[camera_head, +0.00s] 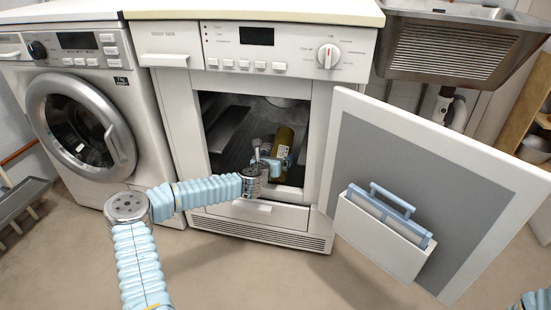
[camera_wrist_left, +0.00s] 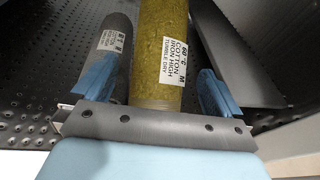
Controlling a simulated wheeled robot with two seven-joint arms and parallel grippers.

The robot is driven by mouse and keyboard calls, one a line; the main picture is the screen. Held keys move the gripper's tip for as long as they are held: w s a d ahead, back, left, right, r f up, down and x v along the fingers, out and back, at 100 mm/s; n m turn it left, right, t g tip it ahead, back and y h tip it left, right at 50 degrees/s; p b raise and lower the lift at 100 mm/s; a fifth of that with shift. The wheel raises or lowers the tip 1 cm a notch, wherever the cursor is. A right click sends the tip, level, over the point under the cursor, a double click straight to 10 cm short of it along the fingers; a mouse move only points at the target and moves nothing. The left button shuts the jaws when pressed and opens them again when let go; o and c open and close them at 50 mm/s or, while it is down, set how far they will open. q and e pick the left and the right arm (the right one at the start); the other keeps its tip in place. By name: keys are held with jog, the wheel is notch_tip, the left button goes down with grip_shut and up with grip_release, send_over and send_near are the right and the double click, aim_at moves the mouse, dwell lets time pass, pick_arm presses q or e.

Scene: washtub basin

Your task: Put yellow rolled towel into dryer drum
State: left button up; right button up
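The yellow rolled towel (camera_head: 284,140) is inside the dryer opening, its long side pointing inward. The dryer drum (camera_head: 229,148) is dark behind it. My left gripper (camera_head: 272,163) reaches through the opening at the towel's near end. In the left wrist view, the towel (camera_wrist_left: 160,40) with its white label runs away from me between the two blue fingers (camera_wrist_left: 157,90). The fingers stand wide apart, with a gap on each side of the towel. The drum's perforated metal wall (camera_wrist_left: 40,85) surrounds it. My right gripper is out of view.
The dryer door (camera_head: 405,170) stands open to the right, with a blue-handled filter (camera_head: 390,205) on it. A washing machine (camera_head: 85,135) stands left. A metal sink (camera_head: 460,45) is at upper right.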

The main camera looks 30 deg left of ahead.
pick_arm(q)
jog(key=p+v, duration=0.2)
jog(key=v, duration=1)
jog(key=s+d+f+m+g+h, duration=0.1)
jog(key=d+f+m+h, duration=0.3)
jog(key=d, duration=0.4)
jog(key=s+d+f+m+g+h, duration=0.1)
jog(key=s+d+f+m+g, duration=0.1)
jog(key=d+f+m, duration=0.4)
jog(key=s+d+f+m+g+h, duration=0.3)
jog(key=s+d+f+m+g, duration=0.2)
jog(key=s+d+f+m, duration=0.5)
jog(key=s+f+m+g+y, duration=0.1)
jog(key=s+f+m+g, duration=0.1)
jog(key=s+m, duration=0.6)
jog(key=s+f+m+g+y, duration=0.1)
jog(key=s+f+m+g, duration=0.2)
jog(key=s+m, duration=0.4)
jog(key=shift+s+f+m+g+y, duration=0.15)
jog(key=shift+s+m+g+y, duration=0.25)
jog(key=shift+g, duration=0.3)
